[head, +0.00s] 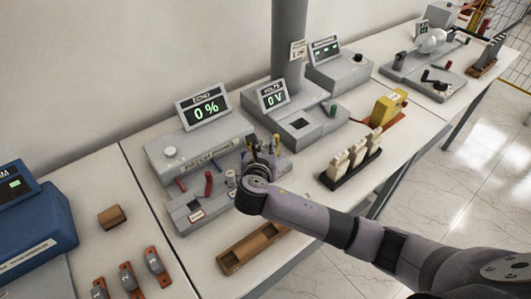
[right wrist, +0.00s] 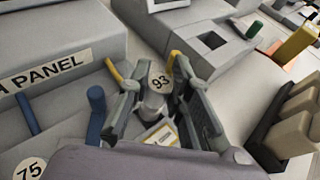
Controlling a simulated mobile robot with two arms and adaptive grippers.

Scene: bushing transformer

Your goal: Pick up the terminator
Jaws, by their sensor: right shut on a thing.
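A small grey cylinder with a round white "93" label on top (right wrist: 158,80), which looks to be the terminator, is between the fingers of my right gripper (right wrist: 152,98) in the right wrist view. The fingers are shut on it. In the head view my right gripper (head: 262,152) is at the right end of the grey patch panel (head: 185,150), and its hand largely hides the cylinder. I cannot tell whether the cylinder is still seated or lifted. A similar piece labelled "75" (right wrist: 30,168) stands at the lower left of the right wrist view. My left gripper is not in view.
Displays read "ECHO 0%" (head: 206,109) and "VOLTS 0 V" (head: 273,97). A blue post (right wrist: 96,108) stands close to the left finger. A wooden tray (head: 236,262) lies at the front edge. Beige blocks in a black rack (head: 338,182) stand to the right.

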